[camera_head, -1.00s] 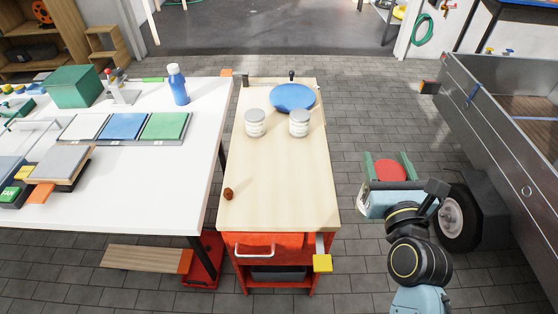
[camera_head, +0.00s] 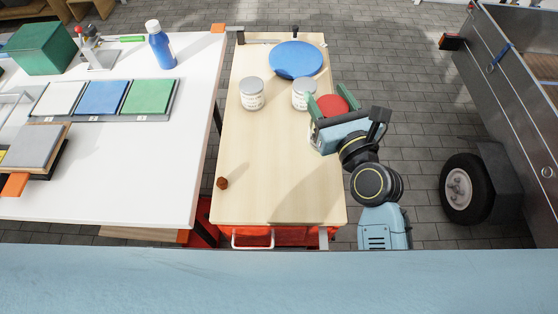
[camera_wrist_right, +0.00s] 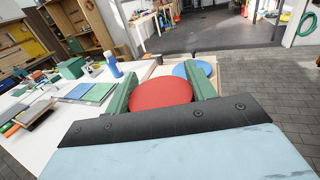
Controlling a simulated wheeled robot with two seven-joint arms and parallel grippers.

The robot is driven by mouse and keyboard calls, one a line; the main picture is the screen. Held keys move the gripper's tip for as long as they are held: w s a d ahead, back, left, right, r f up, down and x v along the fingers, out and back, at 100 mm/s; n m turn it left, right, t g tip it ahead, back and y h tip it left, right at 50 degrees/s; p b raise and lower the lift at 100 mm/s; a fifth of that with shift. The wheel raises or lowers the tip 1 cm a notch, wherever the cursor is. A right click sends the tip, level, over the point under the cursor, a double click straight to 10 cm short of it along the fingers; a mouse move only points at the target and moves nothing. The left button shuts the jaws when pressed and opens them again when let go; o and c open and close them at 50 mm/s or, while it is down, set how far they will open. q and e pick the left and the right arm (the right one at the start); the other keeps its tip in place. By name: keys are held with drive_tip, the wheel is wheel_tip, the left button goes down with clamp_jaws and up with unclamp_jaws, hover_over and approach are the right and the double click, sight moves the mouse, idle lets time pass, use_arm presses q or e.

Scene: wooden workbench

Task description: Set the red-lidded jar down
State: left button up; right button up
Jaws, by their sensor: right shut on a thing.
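The red-lidded jar (camera_head: 333,104) is held in my right gripper (camera_head: 327,106); mostly its red lid shows, and its body is hidden by the gripper. In the right wrist view the round red lid (camera_wrist_right: 161,93) sits between the two green fingers, which are shut on it. In the head view the gripper is over the right edge of the wooden workbench (camera_head: 275,160), close to the right of a grey-lidded white jar (camera_head: 303,93). I cannot tell the jar's height above the top. My left gripper is not in view.
A second grey-lidded white jar (camera_head: 251,94) stands to the left. A blue round disc (camera_head: 296,59) lies at the bench's far end. A small brown object (camera_head: 222,183) lies near the front left. The bench's middle and front are clear. A white table (camera_head: 130,170) stands left.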

drive_tip(key=s+a+f+n+g+y, duration=0.1)
drive_tip(key=a+n+y, duration=0.15)
drive_tip(key=a, duration=0.25)
drive_tip(key=a+f+n+g+y, duration=0.1)
drive_tip(key=a+f+g+y, duration=0.15)
drive_tip(key=a, duration=0.25)
wheel_tip(320, 180, down, 10)
drive_tip(key=b, duration=0.7)
drive_tip(key=shift+s+a+r+t, duration=0.2)
drive_tip(key=shift+s+a+t, duration=0.05)
drive_tip(key=shift+a+t, duration=0.1)
drive_tip(key=o, duration=1.3)
drive_tip(key=shift+n, duration=0.25)
drive_tip(key=shift+c, duration=0.2)
drive_tip(key=shift+o, duration=1.1)
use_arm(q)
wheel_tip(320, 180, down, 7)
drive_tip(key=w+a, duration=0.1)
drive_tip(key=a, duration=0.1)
use_arm(e)
drive_tip(key=shift+o, duration=0.4)
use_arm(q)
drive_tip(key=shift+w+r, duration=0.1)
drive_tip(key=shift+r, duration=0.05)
